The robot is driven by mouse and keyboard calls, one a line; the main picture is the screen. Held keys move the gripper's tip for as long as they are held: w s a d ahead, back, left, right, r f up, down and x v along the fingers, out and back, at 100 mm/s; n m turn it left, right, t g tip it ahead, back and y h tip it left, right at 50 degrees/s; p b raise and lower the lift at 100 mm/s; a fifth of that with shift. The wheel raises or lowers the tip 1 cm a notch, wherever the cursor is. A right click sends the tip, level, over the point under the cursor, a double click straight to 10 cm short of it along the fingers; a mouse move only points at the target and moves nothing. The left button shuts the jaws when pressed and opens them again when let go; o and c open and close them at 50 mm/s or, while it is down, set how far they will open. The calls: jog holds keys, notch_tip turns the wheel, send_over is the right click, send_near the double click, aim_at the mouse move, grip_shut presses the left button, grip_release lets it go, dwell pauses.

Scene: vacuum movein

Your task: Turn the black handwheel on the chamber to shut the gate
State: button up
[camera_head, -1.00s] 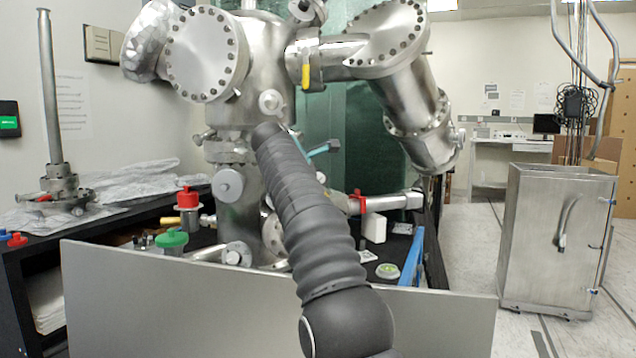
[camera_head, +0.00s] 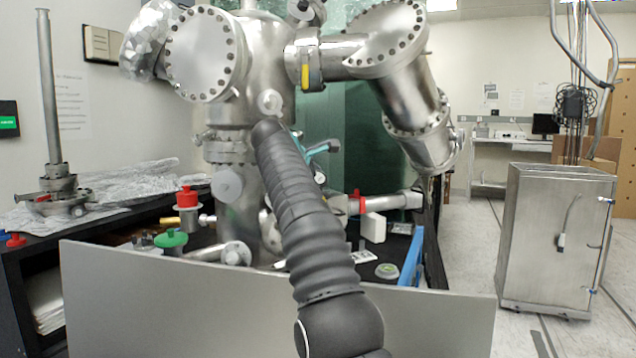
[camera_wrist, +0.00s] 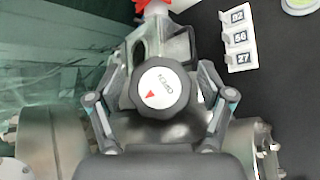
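In the head view my dark arm reaches to the steel chamber (camera_head: 240,90) and hides the handwheel. Part of my gripper (camera_head: 320,148) shows beside the arm, dark with teal parts.
A grey panel (camera_head: 180,300) stands in front of the chamber. A red-capped valve (camera_head: 187,197) and green-capped valve (camera_head: 171,239) are left of my arm. A white numbered block (camera_wrist: 238,40) lies on the black surface. A steel cabinet (camera_head: 545,240) stands right, with open floor nearby.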

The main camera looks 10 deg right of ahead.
jog(key=shift+n+t, duration=0.3)
jog(key=shift+n, duration=0.2)
jog(key=shift+n+t+y, duration=0.4)
jog(key=shift+n+t, duration=1.1)
jog(key=shift+n, duration=0.4)
jog(key=n+t+y, duration=0.1)
jog(key=n, duration=0.1)
jog(key=n+t+y, duration=0.1)
jog(key=n+t, duration=0.1)
jog(key=n, duration=0.1)
jog(key=shift+y, duration=0.3)
jog(key=n+t+y, duration=0.1)
jog(key=n, duration=0.2)
jog(key=n+t+y+b, duration=0.1)
jog(key=n+y, duration=0.1)
jog(key=shift+w+a+n+y, duration=0.1)
jog(key=shift+a+n+y, duration=0.05)
jog(key=shift+n+y, duration=0.2)
jog(key=shift+n+y+b, duration=0.35)
jog(key=shift+n+y, duration=0.1)
jog(key=shift+n, duration=0.1)
